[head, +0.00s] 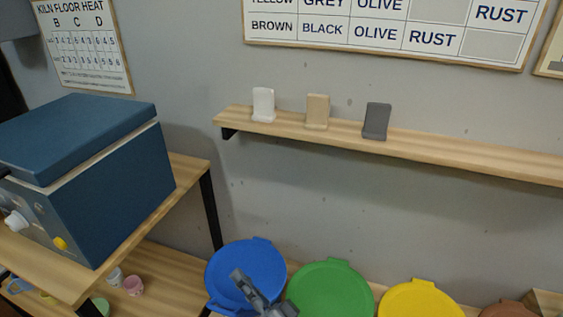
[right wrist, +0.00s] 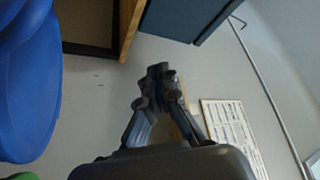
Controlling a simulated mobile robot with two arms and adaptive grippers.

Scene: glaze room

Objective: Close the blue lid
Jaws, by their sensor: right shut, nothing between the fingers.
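The blue lid (head: 232,262) is a round disc with a tab at its top edge, at the bottom middle of the head view. A second blue edge shows below it at its lower left. I cannot tell how far the lid stands from its bin. My right gripper (head: 238,274) shows in front of the lid and hides part of it. In the right wrist view its fingers (right wrist: 160,72) are together and empty. Large blue surfaces (right wrist: 28,95) fill the left edge there, apart from the fingertips. My left gripper is not in view.
A green lid (head: 330,291), a yellow lid (head: 420,300) and a brown lid (head: 508,309) stand in a row to the right. A blue kiln (head: 120,190) sits on a wooden table at left. A wall shelf (head: 460,154) holds three tiles above.

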